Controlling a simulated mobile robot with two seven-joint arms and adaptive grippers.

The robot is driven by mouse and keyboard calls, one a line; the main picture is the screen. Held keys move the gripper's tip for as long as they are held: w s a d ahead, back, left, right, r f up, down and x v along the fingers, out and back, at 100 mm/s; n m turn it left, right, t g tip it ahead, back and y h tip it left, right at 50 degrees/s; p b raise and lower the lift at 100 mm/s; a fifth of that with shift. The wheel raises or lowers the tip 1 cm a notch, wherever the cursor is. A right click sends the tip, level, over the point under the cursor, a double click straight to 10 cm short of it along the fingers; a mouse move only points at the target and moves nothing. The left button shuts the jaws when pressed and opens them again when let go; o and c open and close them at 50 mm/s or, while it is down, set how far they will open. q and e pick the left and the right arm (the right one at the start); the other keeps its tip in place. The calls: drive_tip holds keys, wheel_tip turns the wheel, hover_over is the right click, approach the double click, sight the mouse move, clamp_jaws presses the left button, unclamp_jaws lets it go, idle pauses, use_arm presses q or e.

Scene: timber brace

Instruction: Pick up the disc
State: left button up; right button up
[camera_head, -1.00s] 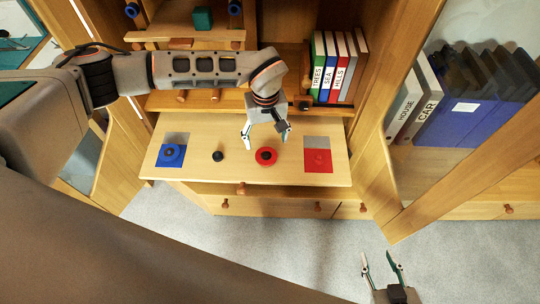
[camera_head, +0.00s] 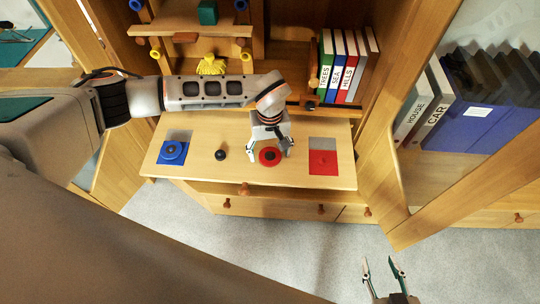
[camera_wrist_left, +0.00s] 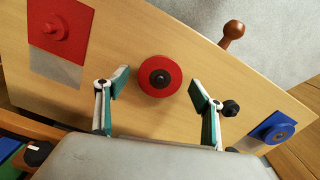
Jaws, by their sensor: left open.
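The red disc (camera_head: 270,157) with a dark centre lies on the pulled-out wooden board (camera_head: 205,130). My left gripper (camera_head: 269,150) is over it, fingers apart, one on each side. In the left wrist view the disc (camera_wrist_left: 160,84) shows between the open fingertips, with a gap to each, so it is not gripped. My right gripper (camera_head: 384,262) is at the bottom right of the head view, open and empty, away from the board.
A blue disc (camera_head: 173,151) sits on a blue patch at the left; a small black knob (camera_head: 221,154) stands between it and the red disc. A red square with a knob (camera_head: 323,162) is at the right. Binders (camera_head: 350,65) and an open cabinet door (camera_head: 400,190) flank the board.

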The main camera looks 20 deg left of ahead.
use_arm(q)
drive_tip(key=shift+f, duration=0.2)
idle(0.3)
drive_tip(key=c, duration=1)
drive_tip(key=shift+r, duration=0.15)
